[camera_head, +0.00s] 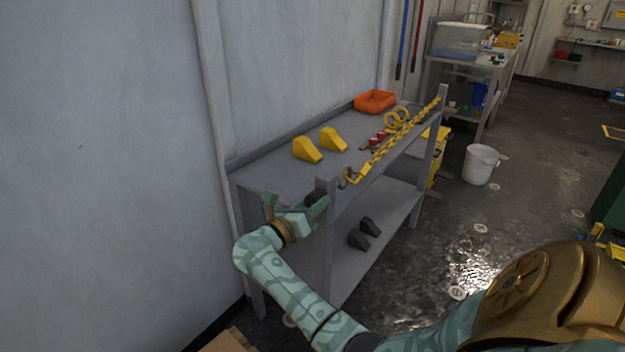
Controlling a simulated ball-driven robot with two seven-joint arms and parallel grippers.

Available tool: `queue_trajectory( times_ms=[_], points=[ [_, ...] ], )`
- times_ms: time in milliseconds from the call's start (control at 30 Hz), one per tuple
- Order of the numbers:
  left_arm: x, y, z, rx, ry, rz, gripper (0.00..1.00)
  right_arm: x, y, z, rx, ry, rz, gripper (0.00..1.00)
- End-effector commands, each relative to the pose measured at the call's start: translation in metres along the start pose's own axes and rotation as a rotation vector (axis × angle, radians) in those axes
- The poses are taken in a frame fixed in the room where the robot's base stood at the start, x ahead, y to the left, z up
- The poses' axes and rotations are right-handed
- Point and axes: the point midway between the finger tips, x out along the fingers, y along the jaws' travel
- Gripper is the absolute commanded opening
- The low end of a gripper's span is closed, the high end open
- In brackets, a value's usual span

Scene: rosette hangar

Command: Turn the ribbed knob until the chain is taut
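The yellow chain (385,146) runs along the front of the grey bench, from near the close corner post (326,200) to the far post (441,97). It looks nearly straight; I cannot tell whether it sags slightly. A small dark knob (311,198) sits on the near side of the close post, partly hidden; its ribs are too small to make out. My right gripper (296,203) is beside it with its fingers spread apart, one finger close to the knob. I cannot tell whether they touch. My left gripper is not in view.
On the bench (262,178) are two yellow wedges (307,150), an orange tray (375,101), yellow rings (397,117) and small red items (377,139). Dark wedges (364,234) lie on the lower shelf. A wall stands close on the left; a white bucket (480,164) stands on the floor beyond.

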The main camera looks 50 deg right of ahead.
Motion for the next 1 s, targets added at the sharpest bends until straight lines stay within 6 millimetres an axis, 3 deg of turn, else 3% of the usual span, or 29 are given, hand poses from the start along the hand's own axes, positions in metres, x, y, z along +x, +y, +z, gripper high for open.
queue_trajectory(
  times_ms=[33,100,267,433,500,667,1000],
  points=[
    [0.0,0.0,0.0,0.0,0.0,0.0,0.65,0.0,0.0,0.0,0.0,0.0,0.001,0.24],
    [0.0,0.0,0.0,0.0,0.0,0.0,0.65,0.0,0.0,0.0,0.0,0.0,0.001,0.12],
    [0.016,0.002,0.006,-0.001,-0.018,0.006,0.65,0.0,0.004,-0.007,0.12,-0.001,0.001,0.13],
    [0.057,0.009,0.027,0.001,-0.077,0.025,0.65,0.001,0.009,-0.014,0.528,-0.002,0.0,0.12],
    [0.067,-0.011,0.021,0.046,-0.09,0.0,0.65,0.001,0.01,-0.014,0.693,-0.002,0.0,0.13],
    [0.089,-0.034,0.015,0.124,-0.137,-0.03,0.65,0.001,0.011,-0.014,1.05,-0.002,0.001,0.12],
    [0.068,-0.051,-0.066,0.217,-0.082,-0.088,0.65,0.0,0.002,-0.002,1.275,0.002,0.001,0.13]
  ],
)
